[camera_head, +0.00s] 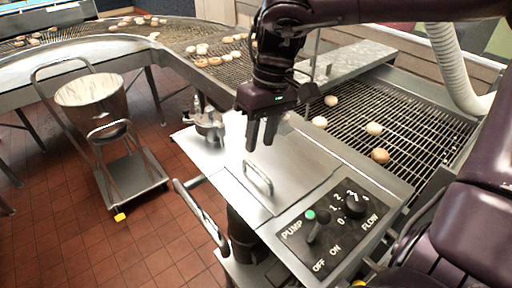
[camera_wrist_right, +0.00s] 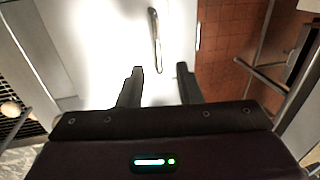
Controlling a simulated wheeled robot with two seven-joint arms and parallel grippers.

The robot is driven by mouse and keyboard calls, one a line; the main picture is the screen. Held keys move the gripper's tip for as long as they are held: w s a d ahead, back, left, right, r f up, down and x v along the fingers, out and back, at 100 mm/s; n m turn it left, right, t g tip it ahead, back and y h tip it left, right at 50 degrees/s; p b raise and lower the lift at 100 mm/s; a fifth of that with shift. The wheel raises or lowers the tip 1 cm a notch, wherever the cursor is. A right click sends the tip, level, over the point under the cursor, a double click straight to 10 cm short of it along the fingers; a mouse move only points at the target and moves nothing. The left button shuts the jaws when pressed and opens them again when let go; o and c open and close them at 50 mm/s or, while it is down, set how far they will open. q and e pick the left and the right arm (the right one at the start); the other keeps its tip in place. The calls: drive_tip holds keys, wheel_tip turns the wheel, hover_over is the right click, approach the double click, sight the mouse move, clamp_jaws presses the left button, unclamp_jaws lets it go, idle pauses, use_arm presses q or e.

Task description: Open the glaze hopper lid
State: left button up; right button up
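The glaze hopper lid (camera_head: 289,158) is a flat steel plate lying shut on the steel hopper, with a raised bar handle (camera_head: 258,180) near its front left edge. In the right wrist view the handle (camera_wrist_right: 156,38) stands ahead of the fingers on the pale lid (camera_wrist_right: 100,40). My right gripper (camera_head: 261,142) points down above the far part of the lid, behind the handle and apart from it. Its two fingers are spread with nothing between them, as the right wrist view (camera_wrist_right: 160,86) also shows. My left gripper is not in view.
A control panel (camera_head: 327,225) with a pump lever and flow knob is in front of the lid. A wire conveyor (camera_head: 420,130) with several doughnuts runs at right. A metal fitting (camera_head: 208,125) stands behind left. A trolley with a bucket (camera_head: 92,97) stands on the left floor.

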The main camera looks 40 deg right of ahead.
sight(256, 168)
drive_tip(key=f, duration=0.2)
drive_tip(key=f+p, duration=0.1)
drive_tip(key=f, duration=0.1)
drive_tip(key=shift+s+a, duration=0.25)
drive_tip(key=shift+a, duration=0.05)
drive_tip(key=shift+w+a+f, duration=0.1)
drive_tip(key=shift+w+f, duration=0.15)
drive_tip(key=shift+f, duration=0.75)
drive_tip(key=shift+c, duration=0.6)
clamp_jaws()
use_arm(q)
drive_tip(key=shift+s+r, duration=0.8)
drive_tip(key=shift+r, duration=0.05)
